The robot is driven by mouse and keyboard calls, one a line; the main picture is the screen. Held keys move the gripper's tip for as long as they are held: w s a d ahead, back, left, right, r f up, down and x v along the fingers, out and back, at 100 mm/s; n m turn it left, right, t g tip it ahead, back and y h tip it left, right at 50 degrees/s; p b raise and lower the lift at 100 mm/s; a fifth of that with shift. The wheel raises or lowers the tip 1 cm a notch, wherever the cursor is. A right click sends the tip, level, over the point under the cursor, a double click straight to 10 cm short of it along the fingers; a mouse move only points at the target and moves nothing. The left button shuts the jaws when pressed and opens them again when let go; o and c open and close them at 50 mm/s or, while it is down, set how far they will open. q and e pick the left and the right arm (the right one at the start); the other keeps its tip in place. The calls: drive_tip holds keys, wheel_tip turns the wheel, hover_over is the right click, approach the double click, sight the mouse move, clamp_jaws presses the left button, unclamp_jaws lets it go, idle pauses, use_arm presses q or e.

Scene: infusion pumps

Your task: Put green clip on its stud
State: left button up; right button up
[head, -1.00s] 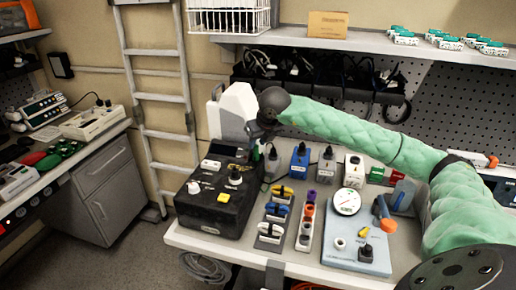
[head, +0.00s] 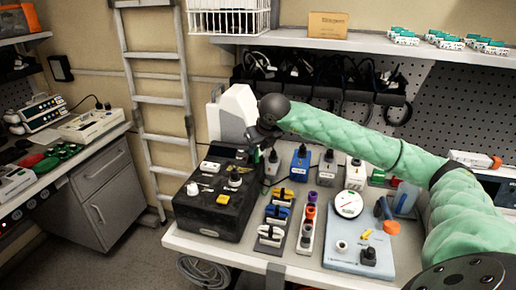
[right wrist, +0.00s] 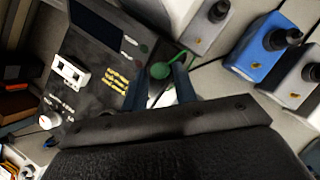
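A small green rounded piece (right wrist: 160,70), which looks like the green clip, shows between the fingertips of my right gripper (right wrist: 162,78) in the right wrist view. The two dark fingers stand apart on either side of it. I cannot tell whether they touch it. In the head view my right gripper (head: 262,140) points down at the back right edge of the black box (head: 205,222), with a bit of green (head: 257,156) under it. The box also shows in the right wrist view (right wrist: 85,65), with gold parts (right wrist: 117,80) on its top. I cannot make out the stud. My left gripper is not in view.
A blue block (head: 299,165) and grey blocks stand right of the gripper. Coloured clips (head: 277,214) sit on stands in front. A pale blue panel with a gauge (head: 347,205) is at the right. A white machine (head: 236,112) stands behind.

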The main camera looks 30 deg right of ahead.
clamp_jaws()
drive_tip(key=shift+r+p, duration=0.55)
drive_tip(key=shift+r, duration=1.95)
